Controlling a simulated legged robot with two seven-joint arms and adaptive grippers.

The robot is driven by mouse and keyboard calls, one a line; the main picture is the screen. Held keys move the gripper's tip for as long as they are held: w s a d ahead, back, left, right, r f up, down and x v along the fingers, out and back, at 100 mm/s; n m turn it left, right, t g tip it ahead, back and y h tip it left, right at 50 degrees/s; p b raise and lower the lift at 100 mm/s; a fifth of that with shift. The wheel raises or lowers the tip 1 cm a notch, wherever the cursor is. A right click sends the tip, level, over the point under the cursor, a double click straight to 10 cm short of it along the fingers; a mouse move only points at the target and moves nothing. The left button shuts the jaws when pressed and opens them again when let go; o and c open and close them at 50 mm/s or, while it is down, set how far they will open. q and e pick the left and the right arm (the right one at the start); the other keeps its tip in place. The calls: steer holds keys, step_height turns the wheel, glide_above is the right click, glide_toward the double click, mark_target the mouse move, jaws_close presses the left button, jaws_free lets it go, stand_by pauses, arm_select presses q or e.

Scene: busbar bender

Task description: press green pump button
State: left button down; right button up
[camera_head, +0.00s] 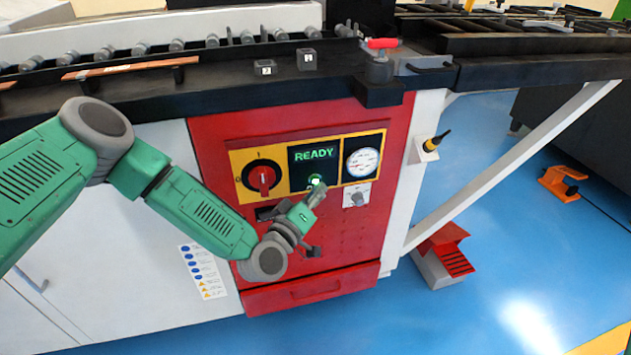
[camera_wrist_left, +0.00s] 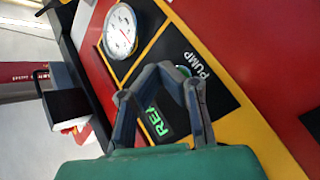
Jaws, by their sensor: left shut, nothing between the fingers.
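The green pump button (camera_head: 315,180) glows just under the READY display (camera_head: 314,155) on the red and yellow control panel. My left gripper (camera_head: 317,189) is shut and empty, with its tips right at the lower edge of the button. In the left wrist view, the gripper fingers (camera_wrist_left: 165,72) come together over the panel beside the word PUMP. Only a sliver of the green button (camera_wrist_left: 184,70) shows behind a finger. I cannot tell whether the tips touch the button. My right gripper is not in view.
A red rotary switch (camera_head: 263,179) is left of the display, and a round gauge (camera_head: 362,162) is right of it. A small grey knob (camera_head: 357,198) sits below the gauge. A red foot pedal (camera_head: 447,250) stands on the blue floor at right.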

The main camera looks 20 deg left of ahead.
arm_select(q)
steer(key=shift+w, duration=0.1)
stand_by(0.3)
steer(key=shift+w+a+r, duration=0.1)
steer(key=shift+w+a, duration=0.1)
steer(key=shift+w, duration=0.05)
steer(key=shift+w+a, duration=0.3)
steer(key=shift+w, duration=0.05)
stand_by(0.9)
steer(key=shift+s+d, duration=0.55)
steer(key=shift+s, duration=0.15)
steer(key=s+d, duration=0.1)
steer(key=s+d+p, duration=0.1)
steer(key=s, duration=0.2)
steer(key=shift+s+d, duration=0.1)
steer(key=shift+d, duration=0.3)
